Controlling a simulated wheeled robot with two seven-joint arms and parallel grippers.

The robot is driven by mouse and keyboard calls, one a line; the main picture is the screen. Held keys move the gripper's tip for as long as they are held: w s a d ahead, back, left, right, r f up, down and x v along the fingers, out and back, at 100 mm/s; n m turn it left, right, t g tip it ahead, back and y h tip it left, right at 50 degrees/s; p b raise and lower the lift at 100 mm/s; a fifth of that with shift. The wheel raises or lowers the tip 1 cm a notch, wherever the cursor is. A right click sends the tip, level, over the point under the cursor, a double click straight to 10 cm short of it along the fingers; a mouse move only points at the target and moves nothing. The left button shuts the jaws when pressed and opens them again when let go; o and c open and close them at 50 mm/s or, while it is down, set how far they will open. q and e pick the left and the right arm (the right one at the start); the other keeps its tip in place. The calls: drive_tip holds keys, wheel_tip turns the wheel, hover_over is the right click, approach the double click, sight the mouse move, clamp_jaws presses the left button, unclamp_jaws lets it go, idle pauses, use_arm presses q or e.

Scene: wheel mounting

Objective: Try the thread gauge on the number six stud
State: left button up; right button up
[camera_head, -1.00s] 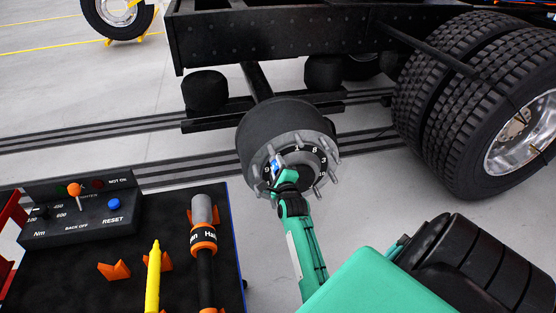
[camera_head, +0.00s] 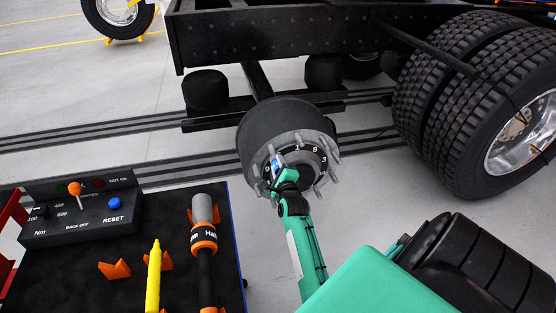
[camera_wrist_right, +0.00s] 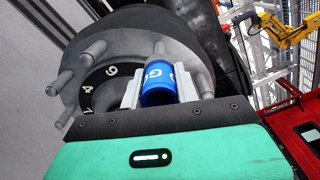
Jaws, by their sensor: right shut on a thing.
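The blue thread gauge (camera_wrist_right: 158,84), with white lettering that starts "GO", is between the pale fingers of my right gripper (camera_wrist_right: 157,90) in the right wrist view. The gripper is shut on it. In the head view the gauge (camera_head: 276,165) is a small blue patch at the left of the wheel hub face (camera_head: 303,160). A stud lies right behind the gauge; I cannot tell whether the gauge is on it. Bare studs (camera_wrist_right: 92,50) and white numbers ring the hub. The gauge and gripper partly hide the number ring. My left gripper is out of view.
A black bench (camera_head: 120,250) at lower left carries a control box (camera_head: 85,212), an orange-and-black tool (camera_head: 204,240), a yellow stick (camera_head: 154,275) and orange holders. Dual tyres (camera_head: 480,105) stand at right. The truck frame (camera_head: 290,45) spans above the hub.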

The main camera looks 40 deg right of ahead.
sight(275, 159)
drive_tip(key=shift+w, duration=0.1)
idle(0.6)
drive_tip(key=shift+b+x, duration=0.45)
drive_tip(key=shift+x, duration=1.35)
drive_tip(key=shift+s+a+r+p, duration=0.1)
drive_tip(key=shift+s+a+p, duration=0.25)
drive_tip(key=shift+s+p, duration=0.3)
drive_tip(key=shift+p+v, duration=0.5)
drive_tip(key=shift+v, duration=0.4)
